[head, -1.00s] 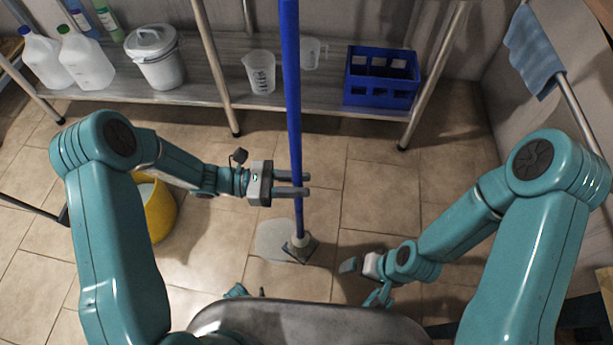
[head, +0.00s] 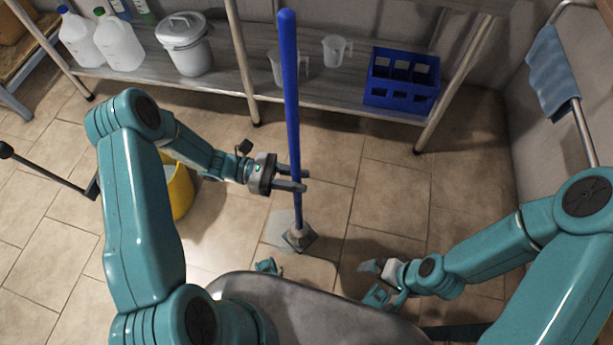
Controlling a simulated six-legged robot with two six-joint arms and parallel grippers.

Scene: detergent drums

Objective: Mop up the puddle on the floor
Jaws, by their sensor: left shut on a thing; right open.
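A mop with a long blue handle (head: 291,110) stands nearly upright. Its grey head (head: 299,238) is on the tiled floor. My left gripper (head: 305,181) is shut on the lower part of the handle. The puddle (head: 277,227) is a pale, faint patch on the tiles. The mop head is at its lower right edge and overlaps it, hiding part of it. My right gripper (head: 366,267) is open and empty, low over the floor to the right of the mop head.
A yellow bucket (head: 181,193) stands left, partly behind my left arm. A metal shelf (head: 240,90) behind holds white jugs (head: 119,44), a lidded white bucket (head: 185,50), clear measuring jugs (head: 336,50) and a blue crate (head: 402,84). A blue cloth (head: 552,72) hangs on a rail at right.

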